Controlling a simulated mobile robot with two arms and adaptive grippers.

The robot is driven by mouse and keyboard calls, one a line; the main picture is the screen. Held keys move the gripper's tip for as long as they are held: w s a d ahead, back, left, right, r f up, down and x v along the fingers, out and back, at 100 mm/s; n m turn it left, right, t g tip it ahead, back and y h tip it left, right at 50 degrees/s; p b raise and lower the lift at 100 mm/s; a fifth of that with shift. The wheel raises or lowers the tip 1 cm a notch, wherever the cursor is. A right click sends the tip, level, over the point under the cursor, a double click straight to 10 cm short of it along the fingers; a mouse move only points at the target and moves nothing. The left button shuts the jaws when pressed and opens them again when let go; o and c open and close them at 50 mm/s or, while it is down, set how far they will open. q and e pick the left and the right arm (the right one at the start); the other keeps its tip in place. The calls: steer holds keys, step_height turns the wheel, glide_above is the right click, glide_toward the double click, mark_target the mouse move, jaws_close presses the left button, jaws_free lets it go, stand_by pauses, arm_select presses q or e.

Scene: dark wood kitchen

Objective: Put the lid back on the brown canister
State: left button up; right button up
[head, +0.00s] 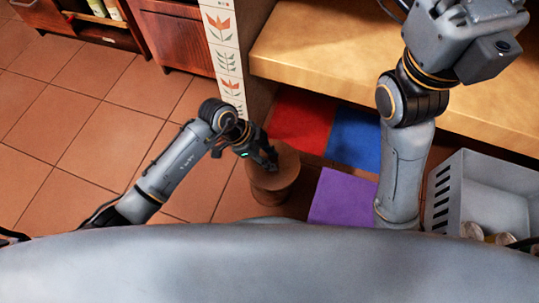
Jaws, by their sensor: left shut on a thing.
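The brown canister (271,194) stands upright just left of the purple square. A round brown lid (287,165) is over its top; from this angle I cannot tell whether it rests on the rim or is a little above it. My left gripper (268,161) is shut on the lid near its middle, coming in from the upper left. The fingers hide part of the lid, and the lid hides the canister's mouth. My right arm rises at the right, and its gripper is not visible.
Red (301,121), blue (354,139) and purple (341,197) squares lie beside the canister. A wooden counter (330,45) runs behind, with a tiled post (226,55) at its left end. A grey crate (490,185) holding items stands at right. The tiled floor at left is clear.

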arm_select(q)
steer(key=o, duration=1)
steer(key=o, duration=0.5)
